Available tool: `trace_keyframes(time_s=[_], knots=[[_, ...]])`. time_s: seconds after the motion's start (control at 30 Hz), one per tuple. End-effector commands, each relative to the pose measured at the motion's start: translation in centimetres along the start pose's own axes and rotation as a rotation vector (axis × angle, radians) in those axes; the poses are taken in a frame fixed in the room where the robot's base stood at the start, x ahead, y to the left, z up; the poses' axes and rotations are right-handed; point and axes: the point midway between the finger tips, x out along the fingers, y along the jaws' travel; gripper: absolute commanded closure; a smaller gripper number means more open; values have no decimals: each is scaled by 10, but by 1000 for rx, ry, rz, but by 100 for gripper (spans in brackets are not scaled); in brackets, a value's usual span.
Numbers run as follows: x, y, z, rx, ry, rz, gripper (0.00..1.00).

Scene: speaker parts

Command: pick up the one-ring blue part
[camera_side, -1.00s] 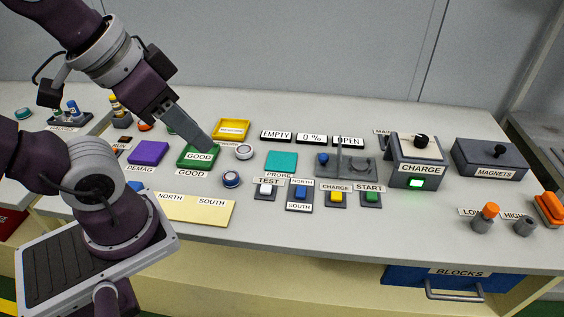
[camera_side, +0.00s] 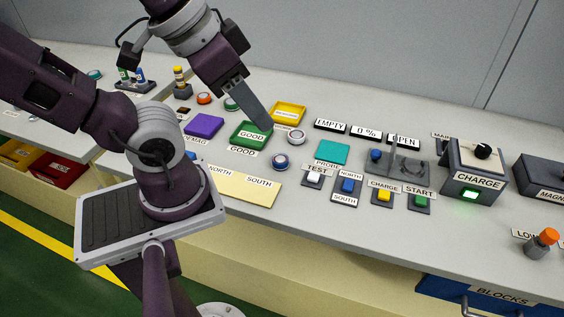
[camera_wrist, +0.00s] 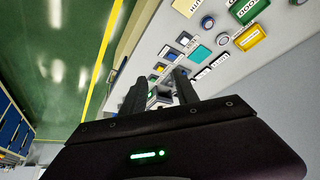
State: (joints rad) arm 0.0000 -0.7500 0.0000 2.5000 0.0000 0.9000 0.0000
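A small round blue part with a pale rim (camera_side: 281,161) lies on the table in front of the green GOOD tray (camera_side: 236,137) in the side view. It seems to show in the wrist view too (camera_wrist: 207,22). A paler round part (camera_side: 297,137) lies behind it. The rings are too small to count, so I cannot tell which part has one ring. My gripper (camera_side: 266,123) hangs by the green tray's right end, apart from both round parts. In the wrist view its two fingers (camera_wrist: 160,77) stand apart with nothing held between them.
A yellow tray (camera_side: 288,113), purple pad (camera_side: 204,125) and teal PROBE pad (camera_side: 332,151) lie around. A cream NORTH/SOUTH plate (camera_side: 240,185) is in front. Push buttons, a grey fixture with a blue knob (camera_side: 376,155) and the CHARGE box (camera_side: 477,172) stand to the right.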

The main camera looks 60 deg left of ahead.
Motion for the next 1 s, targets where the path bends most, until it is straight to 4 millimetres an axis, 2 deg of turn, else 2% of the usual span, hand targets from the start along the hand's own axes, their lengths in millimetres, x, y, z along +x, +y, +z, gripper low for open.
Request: trace_keyframes(time_s=[0.07, 0.2, 0.23, 0.5, 0.6, 0.67, 0.77, 0.8, 0.87, 0.9, 1.0], knots=[[0, 0, 0, 0, 0, 0, 62], [0, 0, 0, 0, 0, 0, 34], [0, 0, 0, 0, 0, 0, 32], [0, 0, 0, -4, -1, -2, 32], [12, -11, -14, -87, -38, -44, 32], [29, -26, -29, -202, -82, -98, 32], [74, -67, -56, -458, -167, -202, 32], [95, -85, -61, -563, -198, -237, 32], [128, -113, -64, -719, -242, -281, 32], [152, -131, -63, -823, -269, -304, 32], [207, -170, -47, -1067, -328, -341, 32]])
